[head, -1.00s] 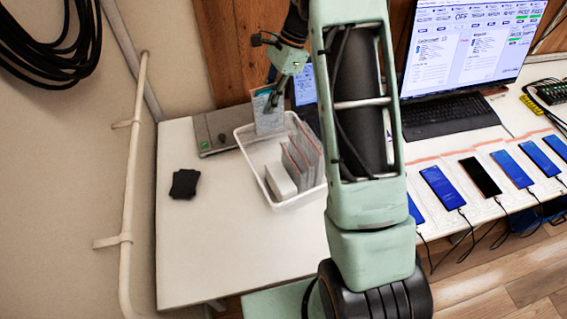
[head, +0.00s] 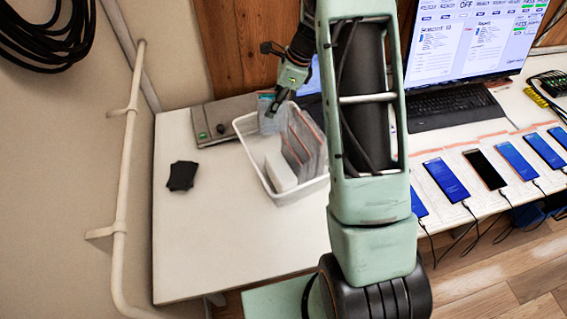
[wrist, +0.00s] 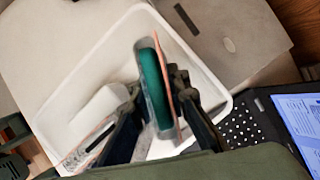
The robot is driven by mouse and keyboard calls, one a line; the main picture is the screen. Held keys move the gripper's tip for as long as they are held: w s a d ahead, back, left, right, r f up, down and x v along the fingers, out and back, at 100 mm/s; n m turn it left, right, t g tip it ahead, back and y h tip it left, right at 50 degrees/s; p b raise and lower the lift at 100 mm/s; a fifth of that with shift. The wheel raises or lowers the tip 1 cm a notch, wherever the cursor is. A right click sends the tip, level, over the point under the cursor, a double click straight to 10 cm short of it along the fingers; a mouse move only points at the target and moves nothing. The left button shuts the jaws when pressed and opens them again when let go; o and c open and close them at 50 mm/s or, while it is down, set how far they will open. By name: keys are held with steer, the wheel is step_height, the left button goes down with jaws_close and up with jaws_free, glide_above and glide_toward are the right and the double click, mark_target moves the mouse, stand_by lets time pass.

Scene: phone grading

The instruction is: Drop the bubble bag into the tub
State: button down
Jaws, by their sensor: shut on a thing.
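The bubble bag (head: 268,119) hangs upright from my gripper (head: 277,98) at the back left of the white tub (head: 304,190). Its lower part is inside the tub, below the rim. In the wrist view the bag (wrist: 154,82) is edge-on between the two dark fingers, with a teal phone showing through and a reddish edge strip. My gripper (wrist: 160,118) is shut on it. Whether the bag's lower end touches the tub's floor cannot be told.
Several other bags (head: 304,145) stand in the tub at right, beside a white block (head: 280,172). A grey flat device (head: 225,118) lies behind the tub, black pads (head: 182,175) at left. A laptop (wrist: 262,125) is close at right. The table's front left is clear.

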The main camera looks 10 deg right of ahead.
steer(key=shift+f, duration=0.3)
steer(key=c, duration=1.8)
jaws_free()
steer(key=shift+o, duration=0.2)
steer(key=v, duration=1.2)
